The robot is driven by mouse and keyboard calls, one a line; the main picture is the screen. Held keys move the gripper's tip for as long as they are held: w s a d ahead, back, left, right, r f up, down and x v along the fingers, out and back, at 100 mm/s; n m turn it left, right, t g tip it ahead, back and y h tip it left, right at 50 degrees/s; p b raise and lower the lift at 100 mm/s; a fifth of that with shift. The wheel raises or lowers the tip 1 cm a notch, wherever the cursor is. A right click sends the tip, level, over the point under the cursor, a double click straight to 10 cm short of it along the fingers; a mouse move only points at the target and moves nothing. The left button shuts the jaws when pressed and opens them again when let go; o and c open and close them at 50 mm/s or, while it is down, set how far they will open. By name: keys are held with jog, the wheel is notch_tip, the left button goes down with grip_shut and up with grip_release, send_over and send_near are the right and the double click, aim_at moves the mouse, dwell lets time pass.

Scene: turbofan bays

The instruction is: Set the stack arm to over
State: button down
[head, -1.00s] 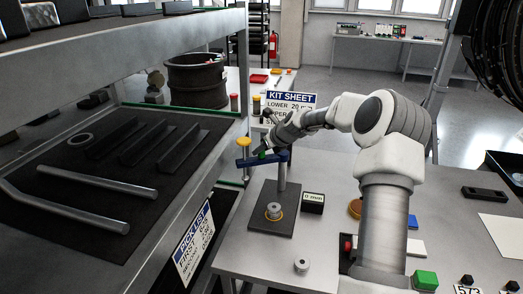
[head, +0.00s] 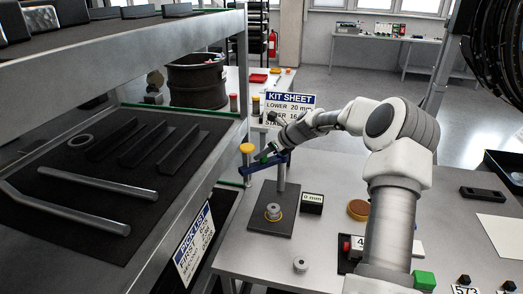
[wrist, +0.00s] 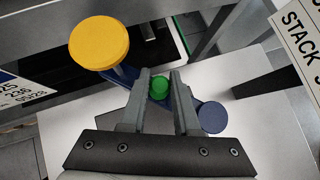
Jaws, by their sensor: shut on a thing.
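The stack arm is a blue bar (head: 265,166) on top of a grey post (head: 281,180). It points left, with a yellow knob (head: 246,149) at its free end. A small stack of rings (head: 273,212) sits on the dark base plate (head: 259,226) in front of the post. The knob is off to the left of this stack, not above it. My gripper (wrist: 159,82) is shut on the green peg (wrist: 159,87) on the bar. In the wrist view the yellow knob (wrist: 98,43) is left of my jaws and the bar's blue pivot end (wrist: 212,117) is right of them.
A shelf (head: 222,130) stands close on the left, its edge near the yellow knob. A sign reading 0 mm (head: 312,203) stands right of the base plate. A kit sheet (head: 290,103) stands behind. A loose grey ring piece (head: 300,264) lies at the table's front.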

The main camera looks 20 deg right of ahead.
aim_at(279, 160)
jog(key=shift+s+d+r+n+g+y+p, duration=0.2)
jog(key=shift+s+n+g+y+p, duration=0.4)
jog(key=shift+n, duration=0.3)
jog(key=s+n+p, duration=0.1)
jog(key=n+g+y+p, duration=0.1)
jog(key=shift+s+d+n, duration=0.35)
jog(key=shift+d+n, duration=0.05)
jog(key=shift+s+d+f+n+g+y+p, duration=0.1)
jog(key=shift+s+d+n+g+y+p, duration=0.25)
jog(key=shift+n+g, duration=0.35)
jog(key=shift+s+d+f+n+g+y+p, duration=0.1)
jog(key=shift+s+d+n+g+y+p, duration=0.1)
jog(key=shift+s+d+n+g+p, duration=0.5)
jog(key=shift+s+d+n+g+y+p, duration=0.1)
jog(key=shift+n+g+y+p, duration=0.25)
jog(key=shift+n, duration=0.55)
jog(key=c, duration=0.6)
grip_release()
jog(key=shift+c, duration=0.2)
jog(key=v, duration=0.7)
jog(key=shift+r+b, duration=0.2)
jog(key=shift+b, duration=0.1)
jog(key=shift+d, duration=0.1)
